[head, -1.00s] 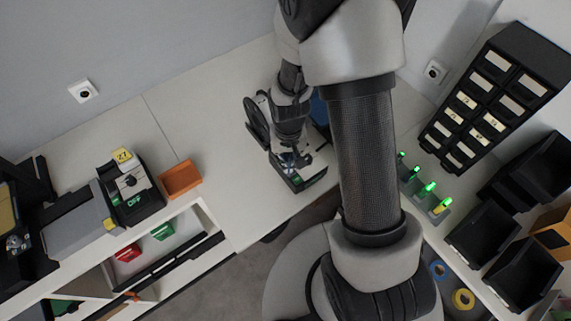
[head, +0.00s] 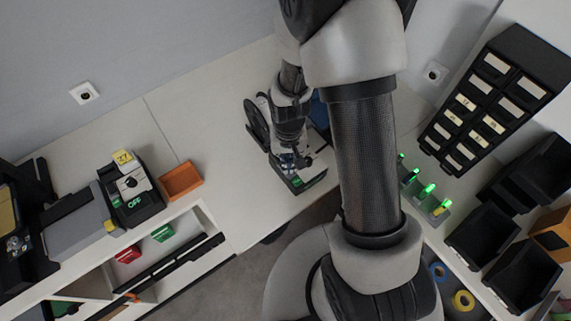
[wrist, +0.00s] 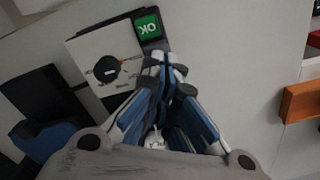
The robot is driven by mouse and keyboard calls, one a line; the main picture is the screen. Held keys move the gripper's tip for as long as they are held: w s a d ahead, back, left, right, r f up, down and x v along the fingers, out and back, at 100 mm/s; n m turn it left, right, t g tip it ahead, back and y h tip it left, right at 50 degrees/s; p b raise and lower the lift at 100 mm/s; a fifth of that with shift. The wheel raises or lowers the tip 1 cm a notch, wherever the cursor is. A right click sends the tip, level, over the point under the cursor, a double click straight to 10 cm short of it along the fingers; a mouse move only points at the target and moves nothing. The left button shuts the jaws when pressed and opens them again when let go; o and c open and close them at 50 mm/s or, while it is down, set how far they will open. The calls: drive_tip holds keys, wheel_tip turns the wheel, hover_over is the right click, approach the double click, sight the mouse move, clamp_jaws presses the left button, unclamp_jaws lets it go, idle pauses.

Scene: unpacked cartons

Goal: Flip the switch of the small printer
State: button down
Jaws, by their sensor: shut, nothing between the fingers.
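The small printer appears to be the dark device with a pale top (head: 316,166), under my gripper on the bench. Its lit green display reads OK, upside down, in the wrist view (wrist: 148,27). On its pale face is a black round switch (wrist: 107,68) with a short lever. My gripper (wrist: 165,62) is shut and empty, its blue and grey fingertips close to the face's edge near the display, to the right of the switch. I cannot tell whether they touch the printer. In the head view my gripper (head: 288,165) hides part of the printer.
A second device (head: 133,190) with a yellow 27 tag and OFF display stands to the left, beside an orange tray (head: 181,181). A black reel (head: 256,122) is close behind my gripper. Black drawers (head: 490,95) stand right. Bench between tray and printer is clear.

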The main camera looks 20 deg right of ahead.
wheel_tip(320, 180, up, 6)
drive_tip(key=p, duration=0.3)
drive_tip(key=shift+f+p, duration=0.25)
drive_tip(key=shift+p, duration=0.05)
idle(0.4)
drive_tip(key=s+r+n+t+b, duration=0.1)
drive_tip(key=s+r+t+b, duration=0.25)
drive_tip(key=r+b, duration=0.65)
drive_tip(key=s+r+n+t+b, duration=0.1)
drive_tip(key=s+r+b, duration=0.1)
drive_tip(key=s+r, duration=0.4)
drive_tip(key=s, duration=0.5)
drive_tip(key=shift+s, duration=0.3)
drive_tip(key=shift+w, duration=0.1)
